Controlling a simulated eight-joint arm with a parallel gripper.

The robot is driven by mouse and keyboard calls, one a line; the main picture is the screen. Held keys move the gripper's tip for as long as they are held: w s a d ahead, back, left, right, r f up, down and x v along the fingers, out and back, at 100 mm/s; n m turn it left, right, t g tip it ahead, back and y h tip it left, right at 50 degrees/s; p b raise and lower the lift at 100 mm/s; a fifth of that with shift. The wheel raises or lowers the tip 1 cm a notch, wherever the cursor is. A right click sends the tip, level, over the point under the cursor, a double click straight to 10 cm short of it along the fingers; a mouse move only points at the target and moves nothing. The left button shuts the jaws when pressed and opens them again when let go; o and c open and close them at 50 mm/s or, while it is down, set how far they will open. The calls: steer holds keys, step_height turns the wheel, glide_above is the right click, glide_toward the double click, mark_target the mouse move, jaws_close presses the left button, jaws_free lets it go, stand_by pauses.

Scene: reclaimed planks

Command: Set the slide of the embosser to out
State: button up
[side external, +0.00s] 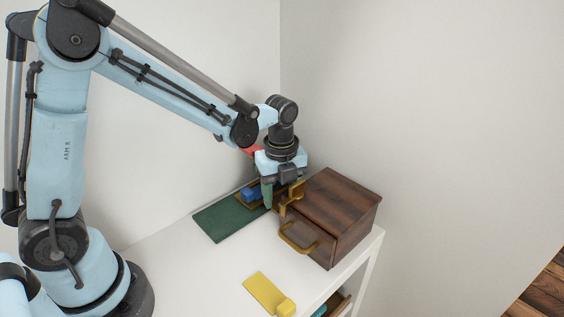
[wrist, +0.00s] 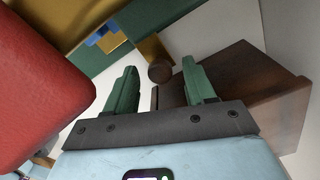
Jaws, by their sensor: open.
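The embosser seems to be the brass-coloured device (side external: 297,191) beside the wooden box, largely hidden behind my gripper in the side view. Its brass surface (wrist: 154,49) shows at the top of the wrist view, with a blue part (wrist: 108,40) beside it. A round dark brown knob (wrist: 160,72) lies just beyond my fingertips, between them in the picture; I cannot tell whether it is the slide. My gripper (side external: 275,194) points down over the device. Its two green fingers (wrist: 160,68) are apart with nothing held between them. The slide's position cannot be made out.
A dark wooden box (side external: 343,204) with a brass handle (side external: 296,240) stands close to my gripper's right. A green mat (side external: 226,219) lies to the left. A yellow object (side external: 267,294) lies near the front edge. A red object (wrist: 42,80) fills the wrist view's left.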

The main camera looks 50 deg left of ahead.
jaws_close()
steer(key=shift+s, duration=1.75)
jaws_free()
step_height(320, 180, up, 12)
